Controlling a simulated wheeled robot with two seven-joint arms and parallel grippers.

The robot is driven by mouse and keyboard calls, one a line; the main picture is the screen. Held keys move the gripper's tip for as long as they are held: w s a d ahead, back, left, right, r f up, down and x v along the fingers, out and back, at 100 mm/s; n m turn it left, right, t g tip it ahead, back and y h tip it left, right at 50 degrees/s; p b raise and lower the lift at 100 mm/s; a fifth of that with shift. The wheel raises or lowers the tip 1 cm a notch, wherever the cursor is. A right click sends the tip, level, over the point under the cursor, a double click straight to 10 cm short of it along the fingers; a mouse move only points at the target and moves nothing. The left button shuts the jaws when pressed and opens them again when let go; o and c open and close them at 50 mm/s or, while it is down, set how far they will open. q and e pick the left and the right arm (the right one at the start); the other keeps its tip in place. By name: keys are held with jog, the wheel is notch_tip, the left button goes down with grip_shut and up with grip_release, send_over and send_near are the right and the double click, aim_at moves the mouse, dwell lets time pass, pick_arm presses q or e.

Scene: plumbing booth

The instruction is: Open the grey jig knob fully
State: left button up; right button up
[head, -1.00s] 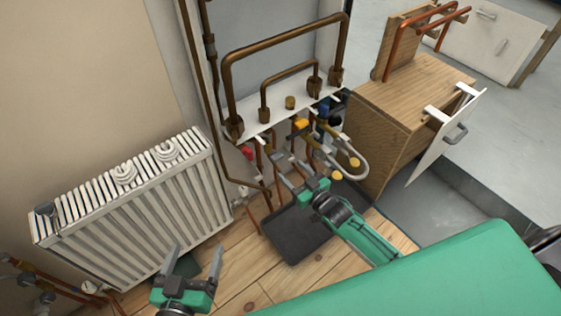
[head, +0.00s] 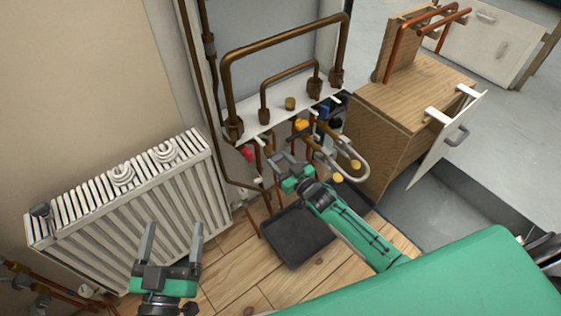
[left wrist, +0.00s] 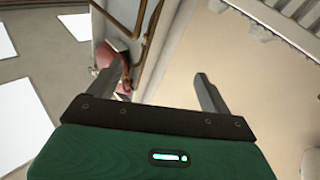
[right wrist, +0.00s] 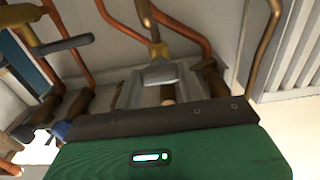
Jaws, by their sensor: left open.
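In the right wrist view a grey knob (right wrist: 160,75) sits on a copper pipe, between the fingers of my right gripper (right wrist: 168,82). The fingers stand apart on either side of it; I cannot tell whether they touch it. In the head view my right gripper (head: 288,163) is below the white shelf, at the cluster of valves, and the grey knob cannot be made out clearly there. My left gripper (head: 173,228) is open and empty in front of the radiator; its spread fingers also show in the left wrist view (left wrist: 160,85).
The white radiator (head: 130,205) stands left. Brown pipes (head: 285,40) rise from the shelf (head: 275,122). A black tray (head: 296,238) lies below, and a wooden cabinet (head: 385,150) stands right.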

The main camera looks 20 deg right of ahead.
jog(key=shift+c, duration=1.2)
